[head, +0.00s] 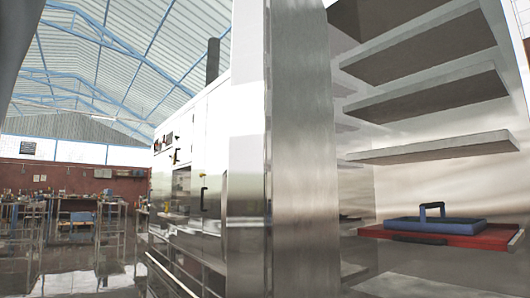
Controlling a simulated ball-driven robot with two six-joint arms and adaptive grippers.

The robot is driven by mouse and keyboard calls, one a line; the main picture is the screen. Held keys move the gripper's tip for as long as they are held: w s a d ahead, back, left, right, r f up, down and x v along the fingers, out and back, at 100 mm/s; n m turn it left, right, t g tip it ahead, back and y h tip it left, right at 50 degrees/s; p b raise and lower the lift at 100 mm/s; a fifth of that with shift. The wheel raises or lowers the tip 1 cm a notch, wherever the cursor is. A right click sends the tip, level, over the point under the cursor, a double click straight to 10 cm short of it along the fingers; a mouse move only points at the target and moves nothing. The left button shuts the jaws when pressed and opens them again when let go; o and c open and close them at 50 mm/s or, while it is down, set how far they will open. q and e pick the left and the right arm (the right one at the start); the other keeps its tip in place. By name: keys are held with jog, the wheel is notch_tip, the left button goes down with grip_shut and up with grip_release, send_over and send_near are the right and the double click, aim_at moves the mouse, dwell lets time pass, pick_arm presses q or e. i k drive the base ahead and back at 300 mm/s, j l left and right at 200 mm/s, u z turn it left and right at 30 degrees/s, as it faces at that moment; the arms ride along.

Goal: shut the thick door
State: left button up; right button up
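The thick door (303,150) stands open in the middle of the head view, upright, with a broad brushed-metal face toward me and a bright white face to its left. To its right is the open cabinet with pale shelves (430,148) stacked one above another. Neither of my grippers shows in the view, so their place relative to the door is hidden.
A blue tray with a handle (433,225) sits on a red board (455,236) low in the cabinet. A white machine with a rail (205,150) stands left of the door. Workbenches (75,215) stand far back at left, past shiny floor.

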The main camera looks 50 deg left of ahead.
aim_at(280, 217)
jog(key=j+u, duration=0.1)
jog(key=j, duration=0.45)
jog(key=i+j, duration=0.1)
jog(key=j, duration=0.45)
jog(key=j+u, duration=0.15)
jog(key=j, duration=0.4)
jog(key=i+j, duration=0.1)
jog(key=j, duration=0.45)
jog(key=i+j+u, duration=0.15)
jog(key=j, duration=0.4)
jog(key=k, duration=0.05)
